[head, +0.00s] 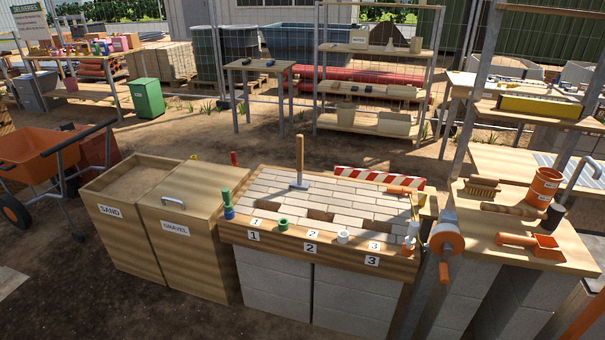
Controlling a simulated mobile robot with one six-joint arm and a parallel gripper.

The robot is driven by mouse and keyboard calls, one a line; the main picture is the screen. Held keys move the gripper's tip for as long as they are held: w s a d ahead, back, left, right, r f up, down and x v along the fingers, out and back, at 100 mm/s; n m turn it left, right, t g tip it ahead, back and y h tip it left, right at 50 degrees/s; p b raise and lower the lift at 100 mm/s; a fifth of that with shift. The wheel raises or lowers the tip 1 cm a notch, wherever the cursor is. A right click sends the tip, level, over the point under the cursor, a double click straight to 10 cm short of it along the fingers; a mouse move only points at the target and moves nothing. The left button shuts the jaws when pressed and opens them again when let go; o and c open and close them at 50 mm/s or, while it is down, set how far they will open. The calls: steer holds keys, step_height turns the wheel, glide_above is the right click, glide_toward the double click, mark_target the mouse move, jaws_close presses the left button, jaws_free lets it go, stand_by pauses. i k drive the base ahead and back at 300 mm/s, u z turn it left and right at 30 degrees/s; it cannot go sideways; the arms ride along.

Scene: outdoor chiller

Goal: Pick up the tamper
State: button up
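The tamper (299,162) stands upright on the paved top of the workbench (325,252), toward its back left. It has a long wooden handle and a flat grey foot that rests on the pale pavers (352,196). Nothing stands in front of it in this view. My gripper is not in the head view, so its place relative to the tamper cannot be seen.
Small coloured pieces, including a green ring (283,225) and a white ring (343,237), sit along the bench's numbered front edge. Sand and gravel bins (190,258) stand left. Bare ground lies behind.

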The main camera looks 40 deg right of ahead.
mark_target(299, 184)
steer(key=i, duration=0.85)
steer(key=u, duration=0.05)
